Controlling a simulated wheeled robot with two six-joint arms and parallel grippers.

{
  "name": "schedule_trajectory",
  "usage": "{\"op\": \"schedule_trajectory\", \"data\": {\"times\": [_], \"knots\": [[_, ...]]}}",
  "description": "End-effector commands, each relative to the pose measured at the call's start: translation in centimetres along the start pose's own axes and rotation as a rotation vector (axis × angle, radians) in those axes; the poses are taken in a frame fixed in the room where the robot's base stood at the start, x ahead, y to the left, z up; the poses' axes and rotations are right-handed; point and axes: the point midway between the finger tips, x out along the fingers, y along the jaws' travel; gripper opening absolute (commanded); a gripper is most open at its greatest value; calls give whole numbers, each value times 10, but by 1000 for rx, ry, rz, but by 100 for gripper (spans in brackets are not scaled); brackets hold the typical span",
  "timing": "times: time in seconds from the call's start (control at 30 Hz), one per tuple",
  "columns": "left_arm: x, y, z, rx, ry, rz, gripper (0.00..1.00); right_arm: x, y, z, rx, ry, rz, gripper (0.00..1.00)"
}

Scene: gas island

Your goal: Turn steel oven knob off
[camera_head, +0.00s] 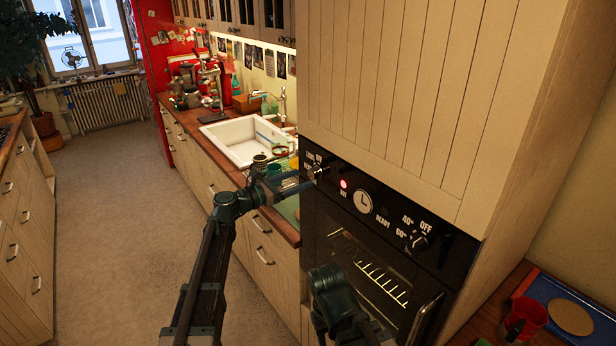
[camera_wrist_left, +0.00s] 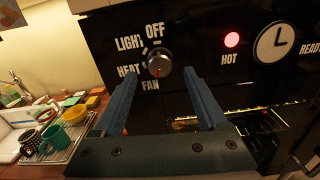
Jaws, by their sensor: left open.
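The steel oven knob (camera_head: 320,172) is on the upper left of the black oven panel, partly hidden by my left gripper in the head view. In the left wrist view the round knob (camera_wrist_left: 158,61) sits among the labels OFF, LIGHT, HEAT and FAN. A small reddish mark shows on its lower part, near FAN. My left gripper (camera_wrist_left: 161,80) is open. Its fingertips are just below the knob, one to each side; I cannot tell whether they touch it. My right arm's end (camera_head: 327,280) is low before the oven door, its fingers not clear.
A red HOT light (camera_wrist_left: 232,40) glows right of the knob, beside a clock (camera_wrist_left: 276,42). A second knob (camera_head: 417,241) is further right on the panel. The oven window (camera_head: 368,268) is lit. A sink (camera_head: 245,140) and cups are on the left counter. The floor at left is clear.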

Motion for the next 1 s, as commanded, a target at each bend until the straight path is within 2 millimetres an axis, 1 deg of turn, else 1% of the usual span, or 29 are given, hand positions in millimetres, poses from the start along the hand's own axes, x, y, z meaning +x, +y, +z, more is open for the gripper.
{"op": "schedule_trajectory", "data": {"times": [0.03,0.1,0.3,0.43,0.67,0.7,0.87,1.0], "knots": [[11,1,0,0,0,-3,75,0,0,0,0,0,0,50],[20,1,0,0,0,-1,75,0,0,0,0,0,0,50],[38,0,0,0,0,-1,75,0,0,0,0,0,0,50],[41,0,0,0,0,0,75,0,0,0,0,0,0,50],[41,0,0,0,0,0,75,0,0,0,0,0,0,50],[41,0,0,0,0,0,73,0,0,0,0,0,0,50],[41,0,0,0,0,0,44,0,0,0,0,0,0,50],[41,0,0,0,0,0,19,0,0,0,0,0,0,50]]}}
